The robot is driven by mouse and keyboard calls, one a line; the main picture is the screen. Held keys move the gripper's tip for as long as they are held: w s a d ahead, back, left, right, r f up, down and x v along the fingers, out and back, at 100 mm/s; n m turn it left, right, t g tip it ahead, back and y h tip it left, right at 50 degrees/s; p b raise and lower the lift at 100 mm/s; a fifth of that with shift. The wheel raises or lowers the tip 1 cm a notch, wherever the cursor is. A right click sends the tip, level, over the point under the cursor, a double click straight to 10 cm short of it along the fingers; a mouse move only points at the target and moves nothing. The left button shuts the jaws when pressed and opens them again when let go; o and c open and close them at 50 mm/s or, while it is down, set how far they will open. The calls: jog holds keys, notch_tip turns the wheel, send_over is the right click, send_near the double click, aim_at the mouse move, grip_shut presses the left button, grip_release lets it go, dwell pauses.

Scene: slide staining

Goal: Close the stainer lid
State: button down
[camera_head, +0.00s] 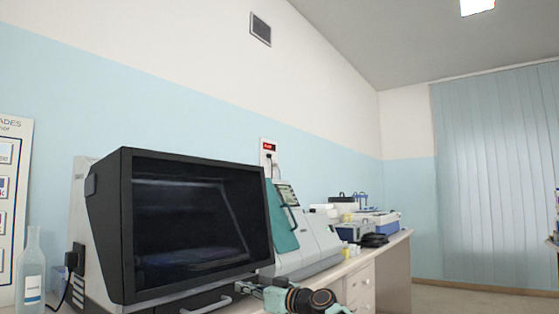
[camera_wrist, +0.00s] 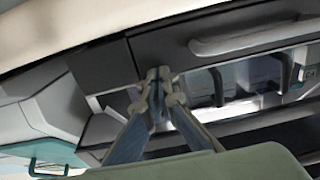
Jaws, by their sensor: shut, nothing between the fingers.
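The stainer appears to be the large machine with a light body (camera_head: 92,240) at the front left in the head view. Its lid (camera_head: 124,225) is a big black frame with a dark see-through pane. A pale bar handle (camera_head: 205,303) shows at the lower front, and it also shows in the wrist view (camera_wrist: 255,42). My gripper (camera_wrist: 160,80) is shut and empty, its fingertips together in front of a dark panel, left of the handle. Whether they touch the panel I cannot tell. In the head view my gripper is small at the machine's lower right front.
Below the handle in the wrist view are dark slots (camera_wrist: 238,80) with a bright strip. A machine with a teal panel (camera_head: 283,228) stands to the right, with smaller equipment (camera_head: 375,222) farther along the bench. A clear bottle (camera_head: 32,275) stands at the left.

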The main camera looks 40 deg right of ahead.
jog(key=shift+w+a+f, duration=0.15)
jog(key=shift+w+f, duration=0.1)
jog(key=shift+w, duration=0.15)
dwell(0.4)
jog(key=v, duration=0.4)
jog(key=shift+s, duration=0.15)
jog(key=s+d+f, duration=0.2)
jog(key=s+f, duration=0.4)
jog(key=f, duration=0.1)
jog(key=shift+s, duration=0.2)
